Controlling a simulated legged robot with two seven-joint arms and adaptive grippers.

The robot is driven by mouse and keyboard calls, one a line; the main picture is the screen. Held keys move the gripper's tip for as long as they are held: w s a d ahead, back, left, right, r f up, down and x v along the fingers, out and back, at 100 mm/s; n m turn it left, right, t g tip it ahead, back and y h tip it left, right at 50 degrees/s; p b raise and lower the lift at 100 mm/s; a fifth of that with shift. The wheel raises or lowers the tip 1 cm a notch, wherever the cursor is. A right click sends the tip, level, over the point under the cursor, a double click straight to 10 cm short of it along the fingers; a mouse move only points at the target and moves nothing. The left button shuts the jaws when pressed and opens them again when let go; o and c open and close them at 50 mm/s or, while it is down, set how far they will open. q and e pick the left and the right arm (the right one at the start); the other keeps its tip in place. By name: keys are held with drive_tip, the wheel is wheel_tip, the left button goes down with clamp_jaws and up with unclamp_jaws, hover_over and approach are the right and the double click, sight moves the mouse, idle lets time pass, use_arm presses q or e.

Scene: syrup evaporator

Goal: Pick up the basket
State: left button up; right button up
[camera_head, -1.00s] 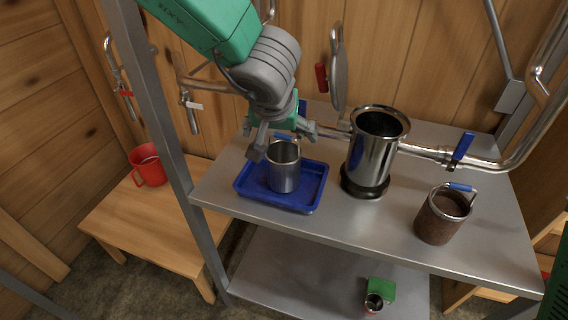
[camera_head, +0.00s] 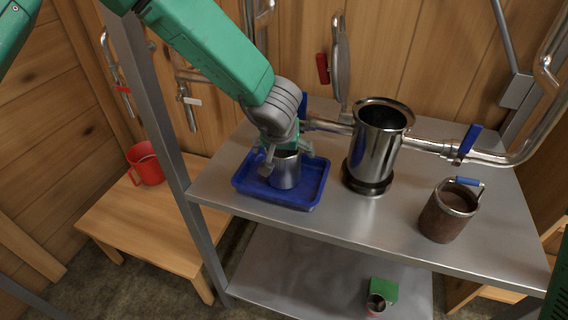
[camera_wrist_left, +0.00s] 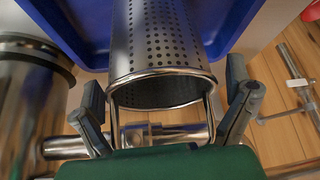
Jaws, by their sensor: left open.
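The basket is a perforated metal cylinder (camera_head: 285,171) with an open top and a wire handle. It stands in the blue tray (camera_head: 305,200) on the metal table. In the left wrist view the basket (camera_wrist_left: 165,45) shows its holes, its shiny rim and the handle wires running toward my palm. My left gripper (camera_head: 287,158) is over the basket's top, fingers pointing down. In the left wrist view its open fingers (camera_wrist_left: 167,103) are on either side of the rim, with a gap visible. My gripper hides part of the basket's top and handle in the head view. My right gripper is not in view.
A tall steel pot (camera_head: 374,150) stands close right of the tray. A brown container (camera_head: 440,217) with a blue-gripped handle is farther right. A pipe with a blue valve lever (camera_head: 467,142) runs behind. A red mug (camera_head: 147,165) sits on a wooden bench. A metal post (camera_head: 165,140) rises at left.

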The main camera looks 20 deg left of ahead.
use_arm(q)
drive_tip(key=shift+r, duration=0.1)
drive_tip(key=c, duration=1.3)
